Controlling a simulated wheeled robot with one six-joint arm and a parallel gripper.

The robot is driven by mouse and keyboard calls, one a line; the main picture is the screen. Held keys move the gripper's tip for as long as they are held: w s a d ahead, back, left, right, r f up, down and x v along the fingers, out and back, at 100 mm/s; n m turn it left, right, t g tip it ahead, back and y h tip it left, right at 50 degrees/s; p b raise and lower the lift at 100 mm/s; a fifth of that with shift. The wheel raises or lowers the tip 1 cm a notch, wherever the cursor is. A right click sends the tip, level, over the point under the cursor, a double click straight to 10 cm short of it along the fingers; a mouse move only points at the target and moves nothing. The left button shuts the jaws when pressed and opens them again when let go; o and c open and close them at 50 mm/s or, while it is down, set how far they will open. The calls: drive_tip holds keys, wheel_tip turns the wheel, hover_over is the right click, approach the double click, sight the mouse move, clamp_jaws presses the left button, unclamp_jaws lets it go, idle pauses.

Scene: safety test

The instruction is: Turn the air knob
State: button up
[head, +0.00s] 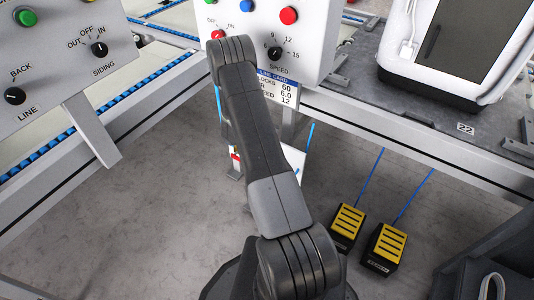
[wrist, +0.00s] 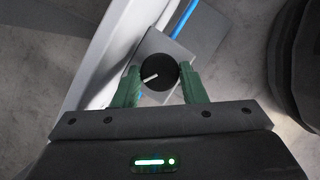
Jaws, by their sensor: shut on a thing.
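In the wrist view a round black knob (wrist: 159,72) with a white pointer line sits on a grey plate (wrist: 190,55). The pointer line runs toward the lower left. My gripper (wrist: 158,84) has its two green fingers on either side of the knob, closed on it. In the head view my arm covers this spot, so the knob and the gripper are hidden there. I cannot read any label beside the knob.
A panel (head: 318,35) with SPEED knob (head: 275,53) and red button (head: 289,15) stands behind my arm. Another panel (head: 60,85) with LINE (head: 15,96) and SIDING (head: 99,49) knobs is at left. Two yellow pedals (head: 347,226) lie on the floor, with blue cables.

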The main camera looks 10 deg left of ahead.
drive_tip(key=shift+m+g, duration=0.4)
drive_tip(key=shift+m, duration=0.7)
drive_tip(key=o, duration=1)
drive_tip(key=shift+w, duration=0.1)
